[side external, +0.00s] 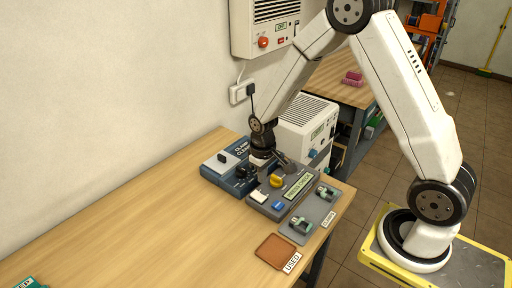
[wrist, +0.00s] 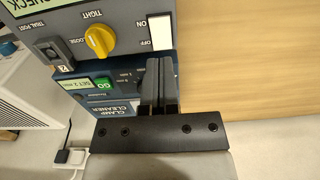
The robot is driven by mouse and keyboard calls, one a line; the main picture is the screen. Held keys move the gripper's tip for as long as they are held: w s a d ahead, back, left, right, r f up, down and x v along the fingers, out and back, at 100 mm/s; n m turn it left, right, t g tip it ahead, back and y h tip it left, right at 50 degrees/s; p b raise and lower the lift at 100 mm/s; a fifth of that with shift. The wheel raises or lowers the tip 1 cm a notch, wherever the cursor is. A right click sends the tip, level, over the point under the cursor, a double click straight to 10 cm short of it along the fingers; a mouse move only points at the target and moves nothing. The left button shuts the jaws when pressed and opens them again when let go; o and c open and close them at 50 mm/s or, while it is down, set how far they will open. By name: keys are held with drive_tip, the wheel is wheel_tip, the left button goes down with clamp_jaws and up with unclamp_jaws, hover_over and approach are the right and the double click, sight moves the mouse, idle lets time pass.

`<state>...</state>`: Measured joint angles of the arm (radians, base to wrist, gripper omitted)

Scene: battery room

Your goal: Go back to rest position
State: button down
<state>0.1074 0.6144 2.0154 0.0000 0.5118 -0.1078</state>
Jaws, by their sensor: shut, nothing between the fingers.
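My gripper (side external: 288,168) is at the devices on the wooden table, over the gap between the blue clamp cleaner (side external: 219,163) and the grey check unit (side external: 267,207). In the wrist view my gripper (wrist: 158,82) has its two dark fingers together with nothing between them. The fingers overlap the clamp cleaner (wrist: 103,108) in that view, to the right of its green GO button (wrist: 104,84). I cannot tell whether they touch it. The check unit (wrist: 125,60) has a yellow knob (wrist: 100,40) and a white ON/OFF switch (wrist: 161,32).
A grey tray labelled CLAMPS (side external: 318,225) holds two greenish clamps. A brown USED mat (side external: 275,251) lies in front. A white charger-like cabinet (side external: 304,125) stands behind, and a wall unit (side external: 265,25) hangs above. The table's left part (side external: 130,215) is largely clear.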

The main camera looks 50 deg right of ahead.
drive_tip(key=shift+r, duration=0.1)
drive_tip(key=s+a+r+t, duration=0.2)
drive_tip(key=s+a+r, duration=0.2)
drive_tip(key=s+r, duration=0.5)
drive_tip(key=s, duration=0.2)
drive_tip(key=shift+s+a+t, duration=0.15)
drive_tip(key=shift+s+t, duration=0.15)
